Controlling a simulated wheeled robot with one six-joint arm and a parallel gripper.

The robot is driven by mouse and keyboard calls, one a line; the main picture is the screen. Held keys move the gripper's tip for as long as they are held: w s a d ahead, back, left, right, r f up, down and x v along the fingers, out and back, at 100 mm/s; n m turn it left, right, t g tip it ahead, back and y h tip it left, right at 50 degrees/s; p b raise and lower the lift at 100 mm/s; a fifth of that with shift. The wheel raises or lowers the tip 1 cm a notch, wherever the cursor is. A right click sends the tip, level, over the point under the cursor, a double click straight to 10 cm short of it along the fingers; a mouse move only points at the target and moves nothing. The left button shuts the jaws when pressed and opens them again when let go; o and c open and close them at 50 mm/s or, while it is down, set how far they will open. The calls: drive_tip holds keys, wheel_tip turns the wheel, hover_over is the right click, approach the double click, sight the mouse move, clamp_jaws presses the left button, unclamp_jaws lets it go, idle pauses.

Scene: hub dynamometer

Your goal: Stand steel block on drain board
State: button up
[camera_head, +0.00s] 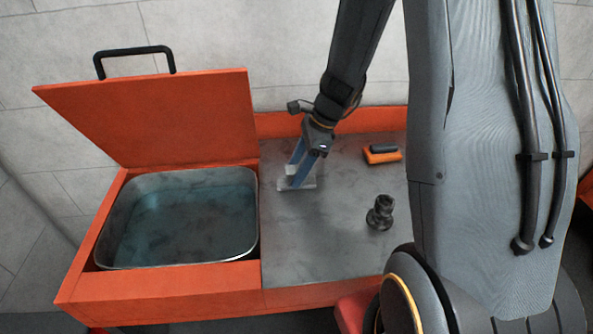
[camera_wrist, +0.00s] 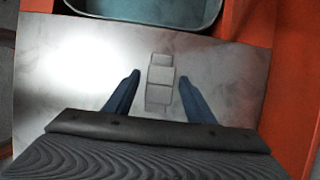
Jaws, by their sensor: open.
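The steel block (camera_wrist: 160,78) is pale grey with stepped faces and is on the grey metal drain board (camera_head: 325,225). In the head view the block (camera_head: 297,184) is partly hidden by my gripper (camera_head: 302,168). My gripper is open, with blue fingers pointing down at the block. In the wrist view the gripper (camera_wrist: 158,77) has one finger on each side of the block, with a gap on both sides. I cannot tell for sure whether the block stands or lies.
A water-filled basin (camera_head: 180,215) with its orange lid (camera_head: 150,115) raised is left of the board. An orange-and-black item (camera_head: 382,154) lies at the board's back right. A dark turned metal part (camera_head: 380,213) stands at the front right. The board's front middle is clear.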

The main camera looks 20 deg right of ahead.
drive_tip(key=w+b+v, duration=0.1)
drive_tip(key=b+v, duration=0.1)
drive_tip(key=v, duration=0.9)
drive_tip(key=s+a+f+n+h, duration=0.2)
drive_tip(key=s+n, duration=0.5)
drive_tip(key=n, duration=0.3)
drive_tip(key=s+a+f+n+h, duration=0.1)
drive_tip(key=s+a+n+h, duration=0.1)
drive_tip(key=s+n, duration=0.5)
drive_tip(key=n, duration=0.3)
drive_tip(key=shift+a+f+t+h, duration=0.3)
drive_tip(key=shift+a+f, duration=0.05)
drive_tip(key=shift+f, duration=0.05)
drive_tip(key=shift+s+f, duration=0.1)
drive_tip(key=shift+s, duration=0.05)
